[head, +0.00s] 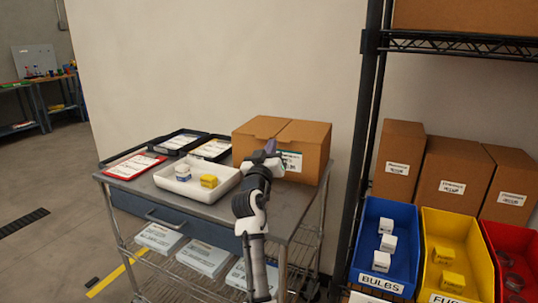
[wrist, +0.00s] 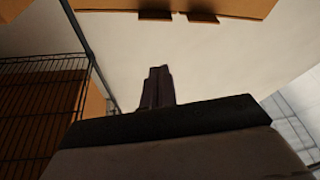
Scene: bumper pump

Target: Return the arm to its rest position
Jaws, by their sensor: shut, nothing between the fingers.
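My arm reaches up from the bottom of the head view over the front right of the grey cart. Whether the gripper touches the box cannot be told.
The cart top (head: 290,205) holds a white tray (head: 215,187) with a small white item and a yellow box, plus several document trays. At right, a black rack (head: 368,120) holds a blue bin (head: 365,245), a yellow bin (head: 430,235) and a red bin (head: 500,235).

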